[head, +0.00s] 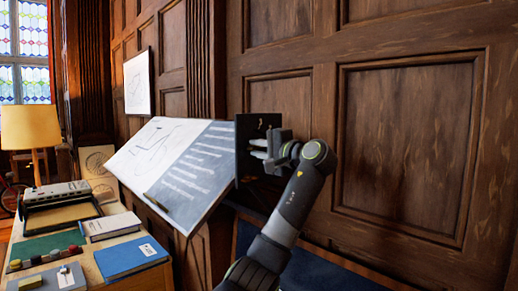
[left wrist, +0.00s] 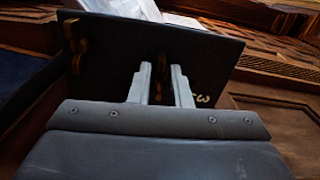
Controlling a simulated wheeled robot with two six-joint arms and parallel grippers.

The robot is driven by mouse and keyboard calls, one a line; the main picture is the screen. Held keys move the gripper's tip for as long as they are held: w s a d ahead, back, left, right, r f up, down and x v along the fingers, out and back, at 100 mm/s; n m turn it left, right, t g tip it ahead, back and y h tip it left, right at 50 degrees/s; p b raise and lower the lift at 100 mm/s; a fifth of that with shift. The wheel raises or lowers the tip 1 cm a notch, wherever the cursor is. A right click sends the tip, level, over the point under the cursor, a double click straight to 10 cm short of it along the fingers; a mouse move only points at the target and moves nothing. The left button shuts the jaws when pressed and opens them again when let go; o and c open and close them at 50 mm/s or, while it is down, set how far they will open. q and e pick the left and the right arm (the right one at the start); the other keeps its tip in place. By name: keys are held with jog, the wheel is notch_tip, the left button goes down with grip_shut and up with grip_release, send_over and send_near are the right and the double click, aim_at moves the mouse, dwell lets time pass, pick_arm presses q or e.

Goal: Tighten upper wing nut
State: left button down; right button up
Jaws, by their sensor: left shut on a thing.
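A tilted drafting board (head: 185,160) stands against the panelled wall, with a dark end plate (head: 245,160) at its right edge. In the left wrist view the plate (left wrist: 215,65) carries two brass wing nuts. One, the lower wing nut (left wrist: 75,45), is at the left of that view, free of my gripper. The other, the upper wing nut (left wrist: 160,68), shows between the fingers of my left gripper (left wrist: 161,84). In the head view my left gripper (head: 262,150) is at the plate, shut on the upper nut, and hides most of it. My right gripper is not in view.
A pencil-like stick (head: 156,202) lies at the board's lower edge. Dark wood panelling (head: 405,150) closes off the right.

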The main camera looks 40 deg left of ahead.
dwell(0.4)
pick_arm(q)
jog(key=c, duration=1.4)
grip_release()
jog(key=shift+w, duration=0.1)
jog(key=d+b, duration=0.1)
jog(key=d, duration=0.4)
jog(key=s+d+b, duration=0.1)
jog(key=d+b, duration=0.1)
jog(key=d, duration=0.4)
jog(key=d+b, duration=0.2)
jog(key=d, duration=0.4)
jog(key=shift+s+d, duration=0.2)
jog(key=shift+s, duration=0.05)
jog(key=shift+f, duration=0.1)
